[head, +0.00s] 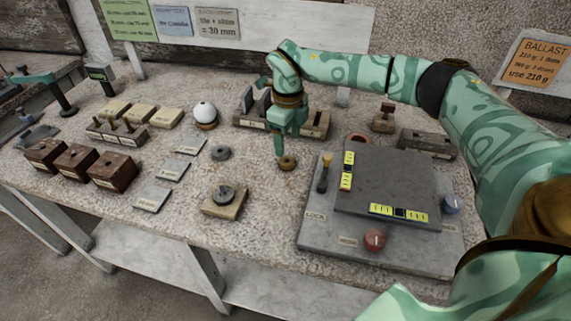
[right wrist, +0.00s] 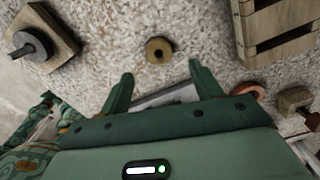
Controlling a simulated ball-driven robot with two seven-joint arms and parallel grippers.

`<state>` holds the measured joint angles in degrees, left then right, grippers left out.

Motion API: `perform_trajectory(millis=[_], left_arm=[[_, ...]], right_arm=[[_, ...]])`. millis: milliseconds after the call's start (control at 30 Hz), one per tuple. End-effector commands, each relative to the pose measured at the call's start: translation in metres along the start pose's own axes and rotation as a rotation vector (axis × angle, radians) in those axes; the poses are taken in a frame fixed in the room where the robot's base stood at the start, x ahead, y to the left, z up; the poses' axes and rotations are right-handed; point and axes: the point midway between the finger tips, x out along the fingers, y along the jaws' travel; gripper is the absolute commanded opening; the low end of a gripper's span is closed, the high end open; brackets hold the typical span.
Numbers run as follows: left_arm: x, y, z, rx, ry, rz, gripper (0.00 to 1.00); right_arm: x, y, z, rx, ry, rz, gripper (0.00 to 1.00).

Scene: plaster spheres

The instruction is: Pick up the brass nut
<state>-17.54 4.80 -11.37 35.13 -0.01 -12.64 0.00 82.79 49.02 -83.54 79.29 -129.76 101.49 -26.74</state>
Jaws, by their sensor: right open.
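The brass nut (head: 287,163) is a small round brownish ring lying on the speckled stone table (head: 262,215). In the right wrist view the brass nut (right wrist: 159,50) lies flat with its dark hole showing, just beyond the fingertips and roughly centred between them. My right gripper (head: 282,150) points down over the table close to the nut in the head view. In the right wrist view its two fingers (right wrist: 158,72) are apart with nothing between them. My left gripper is in neither view.
A grey levelling plate (head: 390,190) with yellow vials and knobs stands to the right. A wooden block with a grey peg (head: 224,200) stands front left. A grey ring (head: 220,153) lies left of the nut. Wooden boxes (head: 110,170) stand far left. Bare table surrounds the nut.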

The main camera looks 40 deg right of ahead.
Motion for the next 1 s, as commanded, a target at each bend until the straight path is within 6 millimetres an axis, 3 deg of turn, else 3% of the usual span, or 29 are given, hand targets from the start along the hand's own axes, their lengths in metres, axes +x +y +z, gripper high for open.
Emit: perform_trajectory(millis=[33, 267, 533, 767, 967, 1000], left_arm=[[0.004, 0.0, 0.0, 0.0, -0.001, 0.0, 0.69], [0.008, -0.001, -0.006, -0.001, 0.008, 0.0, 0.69], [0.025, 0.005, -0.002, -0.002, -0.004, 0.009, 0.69], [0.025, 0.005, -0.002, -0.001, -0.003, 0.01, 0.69], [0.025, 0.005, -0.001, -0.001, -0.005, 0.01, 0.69], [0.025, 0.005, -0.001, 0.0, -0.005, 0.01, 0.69]], right_arm=[[0.01, 0.0, 0.0, 0.0, 0.002, 0.002, 0.64], [0.024, 0.0, 0.001, -0.001, 0.0, 0.001, 0.64], [0.067, 0.001, 0.001, 0.0, 0.003, 0.002, 0.64], [0.068, 0.001, 0.002, 0.0, -0.002, 0.0, 0.64], [0.068, 0.001, 0.002, 0.0, -0.001, 0.0, 0.14], [0.068, 0.001, 0.002, 0.0, -0.001, 0.0, 0.11]])
